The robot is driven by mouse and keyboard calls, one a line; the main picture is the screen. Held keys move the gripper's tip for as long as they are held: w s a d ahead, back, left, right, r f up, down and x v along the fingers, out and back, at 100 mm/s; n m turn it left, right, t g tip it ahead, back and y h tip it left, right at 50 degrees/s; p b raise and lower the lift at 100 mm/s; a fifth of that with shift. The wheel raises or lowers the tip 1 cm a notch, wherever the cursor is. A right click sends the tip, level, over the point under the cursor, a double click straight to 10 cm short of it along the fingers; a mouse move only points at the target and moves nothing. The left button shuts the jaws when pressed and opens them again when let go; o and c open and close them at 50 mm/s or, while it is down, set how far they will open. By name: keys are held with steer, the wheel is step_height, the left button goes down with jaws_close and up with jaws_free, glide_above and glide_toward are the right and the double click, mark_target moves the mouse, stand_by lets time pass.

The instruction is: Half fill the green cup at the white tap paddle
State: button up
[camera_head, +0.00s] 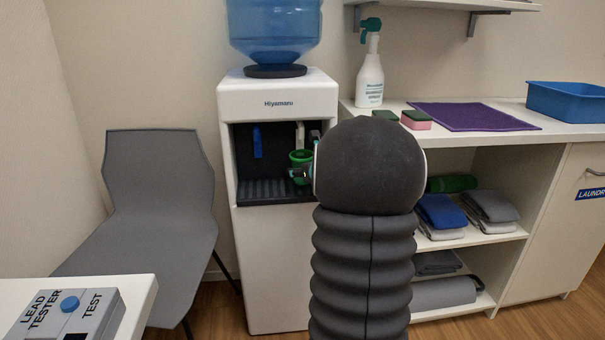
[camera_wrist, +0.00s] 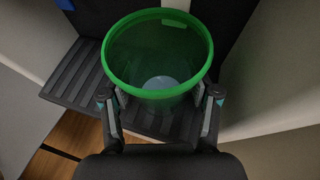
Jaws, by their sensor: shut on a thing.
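My gripper (camera_wrist: 161,98) is shut on the green cup (camera_wrist: 158,86), one finger on each side of it. The cup is upright and see-through, with its open rim facing the wrist camera. A pale round patch shows at its bottom; I cannot tell whether it is water. In the head view the cup (camera_head: 300,157) is inside the dispenser bay, just below the white tap paddle (camera_head: 299,134). The paddle (camera_wrist: 176,4) shows behind the rim in the wrist view; I cannot tell whether they touch. My arm hides part of the gripper in the head view.
The water dispenser (camera_head: 277,101) carries a blue bottle (camera_head: 275,30). A blue paddle (camera_head: 257,142) hangs left of the white one, above a ribbed drip tray (camera_head: 262,190). A grey chair (camera_head: 160,200) stands left; a counter (camera_head: 480,140) with a spray bottle (camera_head: 370,80) stands right.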

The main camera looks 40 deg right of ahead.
steer(key=shift+w+d+p, duration=0.2)
steer(key=shift+w+d, duration=0.15)
steer(key=shift+w, duration=0.25)
steer(key=shift+w+d+p, duration=0.15)
steer(key=shift+w+d, duration=0.2)
steer(key=shift+w, duration=0.25)
stand_by(0.3)
stand_by(2.3)
steer(key=shift+s+a+b, duration=0.35)
steer(key=shift+s+a, duration=0.1)
steer(key=shift+s, duration=0.25)
steer(key=shift+s+a+b, duration=0.3)
steer(key=shift+s+a, duration=0.1)
steer(key=shift+s, duration=0.35)
steer(key=shift+s+a+b, duration=0.35)
steer(key=shift+s+a, duration=0.1)
steer(key=shift+s, duration=0.25)
steer(key=shift+s, duration=0.1)
steer(key=shift+s+a, duration=0.2)
steer(key=shift+s, duration=0.05)
steer(key=s+a+b, duration=0.2)
steer(key=s+a, duration=0.2)
steer(key=s, duration=0.4)
steer(key=shift+a, duration=0.4)
steer(key=shift+w, duration=0.1)
